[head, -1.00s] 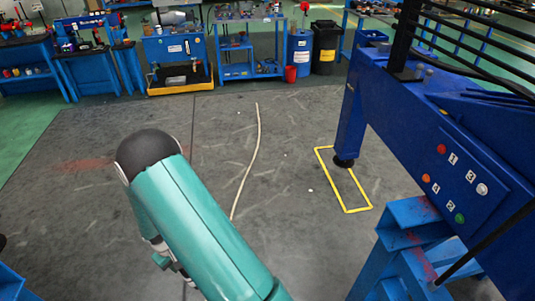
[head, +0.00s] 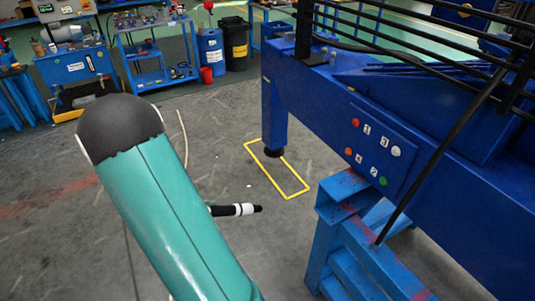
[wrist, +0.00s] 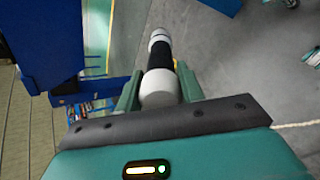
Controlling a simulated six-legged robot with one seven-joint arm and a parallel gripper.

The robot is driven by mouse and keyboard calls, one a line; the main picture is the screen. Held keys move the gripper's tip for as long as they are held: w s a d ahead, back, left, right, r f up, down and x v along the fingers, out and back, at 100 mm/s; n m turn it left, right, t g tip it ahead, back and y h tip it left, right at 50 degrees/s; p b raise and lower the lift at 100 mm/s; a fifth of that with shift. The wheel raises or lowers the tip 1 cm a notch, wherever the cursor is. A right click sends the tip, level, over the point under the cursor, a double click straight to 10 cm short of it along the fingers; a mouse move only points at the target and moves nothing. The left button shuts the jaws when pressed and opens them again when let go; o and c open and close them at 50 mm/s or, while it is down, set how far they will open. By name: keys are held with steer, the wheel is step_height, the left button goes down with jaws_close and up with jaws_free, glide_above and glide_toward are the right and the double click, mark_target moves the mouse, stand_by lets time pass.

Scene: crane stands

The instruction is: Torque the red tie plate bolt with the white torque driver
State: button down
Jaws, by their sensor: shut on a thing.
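The red tie plate bolt (head: 354,122) sits at the top left of a blue plate on the big blue machine, next to the number 1. My gripper (wrist: 159,70) is shut on the white torque driver (wrist: 159,98), which has a black band and points away from the wrist. In the head view part of the driver (head: 243,209), white and black, sticks out to the right from behind my teal arm. It is left of and below the bolt in the picture, apart from the plate. My gripper is hidden behind my arm there.
A white bolt (head: 396,151), an orange bolt (head: 348,152) and a green bolt (head: 382,181) share the plate. A blue stand (head: 342,190) is below it. A yellow floor outline (head: 291,196) surrounds the machine's foot. Open floor lies between my arm and the machine.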

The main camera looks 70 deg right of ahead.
steer(key=s+d+r+g+h, duration=0.1)
steer(key=s+d+r+g, duration=0.1)
steer(key=s+r, duration=0.3)
steer(key=s+d+r+m+g+h, duration=0.1)
steer(key=s+d+r+h, duration=0.1)
steer(key=s+d+r, duration=0.2)
steer(key=s+d+r+g+h, duration=0.1)
steer(key=s+d+r+g, duration=0.1)
steer(key=s+r, duration=0.5)
step_height(320, 180, up, 5)
steer(key=shift+s+d+f+g, duration=0.2)
steer(key=shift+s+d+g, duration=0.15)
steer(key=shift+d, duration=0.55)
steer(key=shift+h, duration=0.3)
steer(key=shift+x, duration=4)
steer(key=shift+a+f, duration=0.1)
